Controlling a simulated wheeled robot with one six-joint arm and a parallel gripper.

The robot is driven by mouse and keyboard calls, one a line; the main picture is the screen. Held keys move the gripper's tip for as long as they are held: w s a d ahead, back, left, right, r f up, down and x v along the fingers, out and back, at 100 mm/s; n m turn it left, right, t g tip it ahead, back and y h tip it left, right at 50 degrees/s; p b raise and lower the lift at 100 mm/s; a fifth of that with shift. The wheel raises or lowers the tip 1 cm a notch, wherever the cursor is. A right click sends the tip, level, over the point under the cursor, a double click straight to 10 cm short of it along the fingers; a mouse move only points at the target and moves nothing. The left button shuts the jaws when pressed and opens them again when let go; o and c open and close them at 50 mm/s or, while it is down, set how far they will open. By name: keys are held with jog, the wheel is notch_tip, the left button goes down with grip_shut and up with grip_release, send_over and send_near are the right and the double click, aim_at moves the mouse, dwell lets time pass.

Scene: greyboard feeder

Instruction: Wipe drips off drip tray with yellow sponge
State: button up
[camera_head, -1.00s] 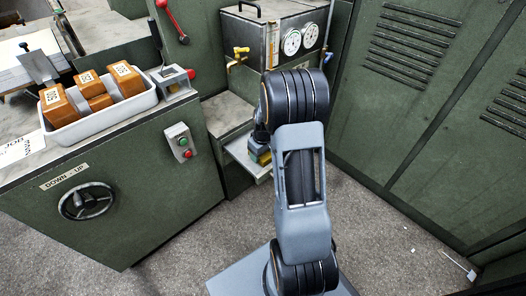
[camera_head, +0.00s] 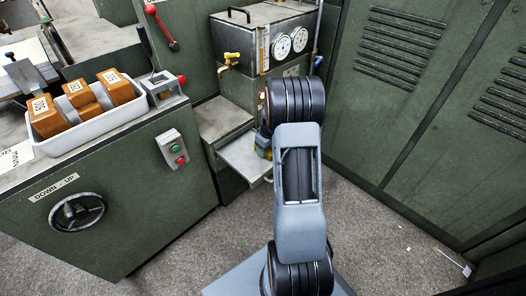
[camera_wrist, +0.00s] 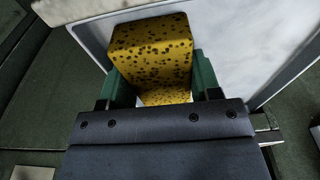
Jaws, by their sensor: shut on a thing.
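The yellow sponge (camera_wrist: 152,48) with dark specks is held between the green fingers of my gripper (camera_wrist: 163,76) in the wrist view. The pale drip tray (camera_wrist: 245,45) with a raised rim lies beneath and around it; I cannot tell whether the sponge touches it. In the head view the drip tray (camera_head: 243,157) juts out below the gauge box, its left part bare. My arm covers its right side and most of my gripper; only a bit of yellow shows at the arm's edge. No distinct drips can be made out.
The gauge box (camera_head: 262,42) with brass taps stands behind the tray. A green cabinet (camera_head: 400,110) is close on the right. At left, a machine (camera_head: 110,190) carries a white bin (camera_head: 95,127) of brown blocks and a button box (camera_head: 173,149).

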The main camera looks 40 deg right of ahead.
jog(key=shift+d, duration=0.4)
jog(key=shift+r+p, duration=2.25)
jog(key=shift+r, duration=0.75)
jog(key=shift+r+p, duration=1.1)
jog(key=shift+r, duration=0.4)
